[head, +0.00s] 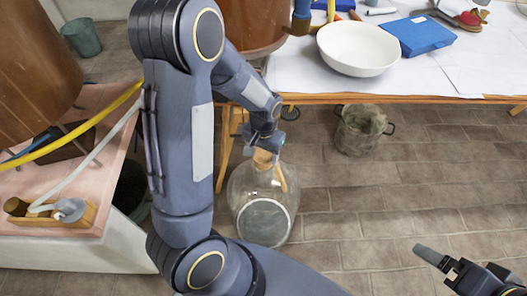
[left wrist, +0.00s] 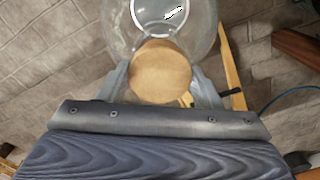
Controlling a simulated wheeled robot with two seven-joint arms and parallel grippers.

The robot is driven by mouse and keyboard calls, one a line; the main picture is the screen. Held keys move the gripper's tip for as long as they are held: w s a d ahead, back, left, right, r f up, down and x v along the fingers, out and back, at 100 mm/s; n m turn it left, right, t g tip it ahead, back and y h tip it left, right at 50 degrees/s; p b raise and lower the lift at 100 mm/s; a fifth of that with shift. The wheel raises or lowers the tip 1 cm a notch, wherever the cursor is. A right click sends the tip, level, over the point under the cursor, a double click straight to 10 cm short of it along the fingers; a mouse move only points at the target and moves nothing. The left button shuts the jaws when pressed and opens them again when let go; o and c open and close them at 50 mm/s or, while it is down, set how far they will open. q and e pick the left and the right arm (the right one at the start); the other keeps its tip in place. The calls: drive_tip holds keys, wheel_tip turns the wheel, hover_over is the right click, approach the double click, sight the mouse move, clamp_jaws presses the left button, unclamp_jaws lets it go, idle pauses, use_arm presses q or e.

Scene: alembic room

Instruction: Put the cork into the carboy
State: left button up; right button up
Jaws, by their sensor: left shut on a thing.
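The cork (head: 263,158) is a wide, light brown plug. My left gripper (head: 266,148) is shut on it. In the left wrist view the cork (left wrist: 158,70) sits between the two grey fingers. The carboy (head: 243,196) is a large clear glass bottle standing on the floor. The cork is at the top of the carboy, over its neck; the mouth is hidden, so I cannot tell whether the cork is inside it. The carboy's glass (left wrist: 198,22) also shows beyond the cork in the left wrist view. My right gripper (head: 440,262) is partly in view at the lower right, away from the carboy.
A pink-topped bench (head: 108,128) is at the left. The tiled floor right of the carboy is clear.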

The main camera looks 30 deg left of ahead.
sight(264, 155)
use_arm(q)
drive_tip(key=shift+f+b, duration=1.3)
drive_tip(key=shift+f, duration=0.4)
idle(3.5)
drive_tip(key=o, duration=1.3)
drive_tip(key=shift+r, duration=0.1)
drive_tip(key=shift+r+p, duration=2.9)
drive_tip(key=shift+r, duration=0.55)
